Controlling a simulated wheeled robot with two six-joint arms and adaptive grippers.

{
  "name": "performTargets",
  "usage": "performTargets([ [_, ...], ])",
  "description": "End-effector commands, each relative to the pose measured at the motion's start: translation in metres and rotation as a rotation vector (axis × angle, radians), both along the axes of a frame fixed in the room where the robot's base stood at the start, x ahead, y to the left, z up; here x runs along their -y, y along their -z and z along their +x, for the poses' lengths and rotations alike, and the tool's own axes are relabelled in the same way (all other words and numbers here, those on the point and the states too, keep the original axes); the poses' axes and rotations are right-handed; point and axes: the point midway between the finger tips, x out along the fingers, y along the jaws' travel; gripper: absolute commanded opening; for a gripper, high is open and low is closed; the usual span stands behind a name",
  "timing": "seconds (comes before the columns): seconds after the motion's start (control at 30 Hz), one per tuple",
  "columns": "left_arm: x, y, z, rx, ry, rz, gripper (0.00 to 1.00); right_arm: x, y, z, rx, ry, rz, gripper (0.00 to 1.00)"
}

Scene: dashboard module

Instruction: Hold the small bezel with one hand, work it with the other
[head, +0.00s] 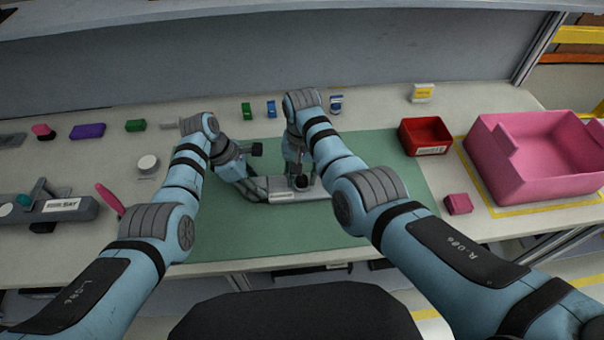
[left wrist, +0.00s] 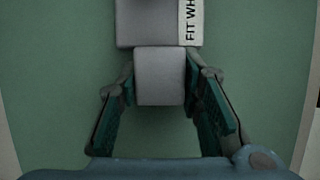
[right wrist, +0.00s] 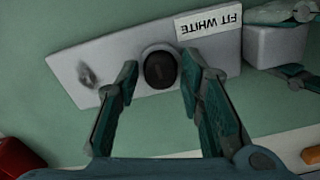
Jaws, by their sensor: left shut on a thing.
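The small bezel (head: 318,193) is a light grey plate lying on the green mat, with a white label reading "FIT WHITE" (right wrist: 208,20). A dark round piece (right wrist: 160,69) sits in a raised collar near its middle; a small dark recess (right wrist: 88,76) shows towards its other end. My left gripper (head: 258,188) is shut on the bezel's grey end block (left wrist: 159,82), one finger at each side. My right gripper (right wrist: 160,72) is above the plate, its fingers apart on both sides of the dark round piece. I cannot tell whether they touch it.
A red bin (head: 425,150), a large pink bin (head: 520,180) and a pink block (head: 458,204) stand to the right. A grey fixture (head: 70,210) and a white round piece (head: 147,162) lie left. Small coloured blocks line the back. The green mat (head: 235,235) is clear in front.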

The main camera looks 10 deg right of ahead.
Motion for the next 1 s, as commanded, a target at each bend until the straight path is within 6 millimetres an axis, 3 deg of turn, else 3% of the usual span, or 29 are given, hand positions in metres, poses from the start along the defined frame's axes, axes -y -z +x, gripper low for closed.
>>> performTargets([
  [0.03, 0.0, 0.0, 0.0, 0.001, 0.0, -0.001, 0.0, 0.0, 0.0, 0.0, 0.0, 0.0, 0.0, 0.22],
  [0.17, 0.0, 0.0, 0.0, 0.001, 0.0, 0.0, 0.0, 0.0, 0.0, 0.0, 0.0, 0.0, 0.0, 0.01],
  [0.2, 0.0, 0.0, 0.0, 0.001, 0.0, 0.0, 0.0, 0.0, 0.0, 0.0, 0.0, 0.0, 0.0, 0.0],
  [0.47, 0.0, 0.0, 0.0, 0.001, 0.0, 0.0, 0.0, 0.0, -0.004, 0.0, 0.001, 0.0, 0.0, 0.0],
  [1.0, 0.0, 0.0, 0.0, 0.0, 0.0, -0.001, 0.0, 0.0, -0.06, 0.0, 0.001, 0.0, 0.0, 0.0],
])
